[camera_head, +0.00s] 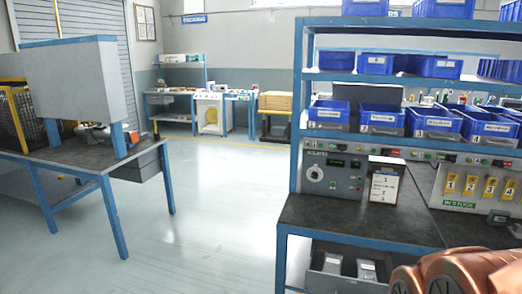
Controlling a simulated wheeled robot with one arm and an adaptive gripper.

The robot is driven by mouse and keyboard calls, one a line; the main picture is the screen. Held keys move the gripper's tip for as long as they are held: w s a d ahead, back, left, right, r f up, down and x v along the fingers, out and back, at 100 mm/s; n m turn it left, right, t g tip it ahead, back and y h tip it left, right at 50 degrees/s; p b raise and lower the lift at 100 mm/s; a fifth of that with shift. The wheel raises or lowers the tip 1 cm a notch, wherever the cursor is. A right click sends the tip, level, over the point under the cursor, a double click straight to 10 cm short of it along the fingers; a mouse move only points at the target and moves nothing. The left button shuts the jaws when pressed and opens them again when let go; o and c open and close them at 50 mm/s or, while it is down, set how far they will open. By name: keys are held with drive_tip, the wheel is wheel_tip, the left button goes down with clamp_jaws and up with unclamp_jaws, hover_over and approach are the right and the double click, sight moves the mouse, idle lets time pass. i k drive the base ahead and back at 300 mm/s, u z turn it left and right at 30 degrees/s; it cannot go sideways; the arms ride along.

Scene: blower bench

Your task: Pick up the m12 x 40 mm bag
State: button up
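I cannot make out any bag marked m12 x 40 mm. Two grey-silver items, one on the left (333,263) and one on the right (367,270), sit in an open drawer or bin (327,283) under the right workbench. They are too small to tell whether they are bags, and no label on them can be read. Blue bins (382,118) with white labels line the shelves above the bench; their contents are mostly hidden. My gripper is not in view.
The right workbench (365,218) has a dark top, a control panel (328,174) and a small sign (384,186). A rounded copper-coloured shape (465,272) fills the bottom right corner. Another table (75,165) stands left. Open floor (215,220) lies between.

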sight(366, 269)
drive_tip(key=z, duration=0.75)
drive_tip(key=i, duration=1.7)
drive_tip(key=u, duration=0.7)
